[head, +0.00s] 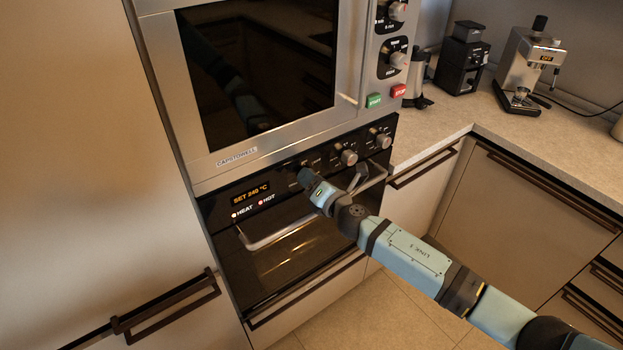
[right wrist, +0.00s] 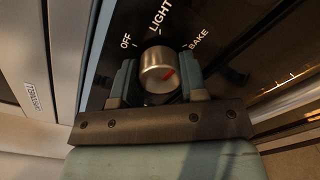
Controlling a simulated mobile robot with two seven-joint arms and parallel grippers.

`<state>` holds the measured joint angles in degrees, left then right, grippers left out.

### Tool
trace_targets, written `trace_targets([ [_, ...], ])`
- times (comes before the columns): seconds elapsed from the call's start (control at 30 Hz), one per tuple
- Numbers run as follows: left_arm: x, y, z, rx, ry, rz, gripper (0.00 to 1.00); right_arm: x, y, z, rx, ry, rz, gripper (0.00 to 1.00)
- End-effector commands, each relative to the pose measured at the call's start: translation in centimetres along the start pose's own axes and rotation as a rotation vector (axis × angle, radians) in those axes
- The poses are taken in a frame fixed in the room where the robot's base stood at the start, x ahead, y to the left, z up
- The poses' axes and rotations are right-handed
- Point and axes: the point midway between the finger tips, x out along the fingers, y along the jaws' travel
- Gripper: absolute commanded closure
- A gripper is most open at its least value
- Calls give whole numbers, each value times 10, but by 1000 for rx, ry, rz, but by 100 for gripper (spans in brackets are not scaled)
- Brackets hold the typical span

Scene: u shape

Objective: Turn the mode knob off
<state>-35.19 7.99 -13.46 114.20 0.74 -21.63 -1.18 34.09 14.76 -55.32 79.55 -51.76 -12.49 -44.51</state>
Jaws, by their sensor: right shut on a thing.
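The mode knob (right wrist: 152,62) is a round silver knob on the black oven panel, with OFF, LIGHT and BAKE printed around it. In the right wrist view the red mark on its face sits right of centre, on the BAKE side. My right gripper (head: 306,178) is at the left end of the oven's knob row and hides the mode knob in the head view. In the right wrist view its fingers are shut on the knob, one on each side. My left gripper is not in view.
The oven (head: 225,214) display reads SET 240 °C, with the HOT light red. Two other oven knobs (head: 348,157) sit to the right of my gripper. The oven handle (head: 275,236) sticks out below. A microwave (head: 239,156) is above, and a counter (head: 432,133) is at right.

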Motion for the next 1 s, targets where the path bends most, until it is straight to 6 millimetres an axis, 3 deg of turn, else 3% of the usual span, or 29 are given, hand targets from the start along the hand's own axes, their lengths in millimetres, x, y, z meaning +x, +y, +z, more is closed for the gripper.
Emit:
trace_targets([
  [1.0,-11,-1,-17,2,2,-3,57,0,-2,1,-966,-20,6,84],
])
